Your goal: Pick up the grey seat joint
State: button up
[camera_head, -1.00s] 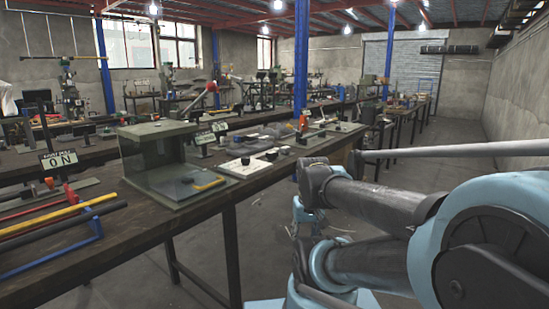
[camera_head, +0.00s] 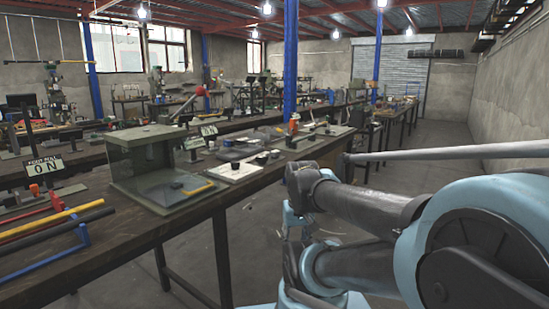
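No grey seat joint can be told apart for certain at this distance. Small dark and grey pieces lie on and around a white board (camera_head: 233,172) on the long dark workbench (camera_head: 130,238). My arm (camera_head: 365,210) reaches in from the right, over the floor beside the bench. Its far end drops behind the near links, and my gripper's fingers cannot be made out. Nothing held can be seen.
A clear-sided box (camera_head: 165,172) stands on the bench, left of the white board. An ON sign (camera_head: 45,165), yellow and red bars (camera_head: 50,219) and a red-knobbed lever (camera_head: 200,91) are nearby. Open floor (camera_head: 440,140) runs along the right wall.

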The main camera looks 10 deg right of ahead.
aim_at(276, 153)
jog(key=z, duration=0.05)
jog(key=k, duration=0.65)
jog(key=z, duration=0.6)
jog(key=i, duration=1.65)
jog(key=u, duration=0.4)
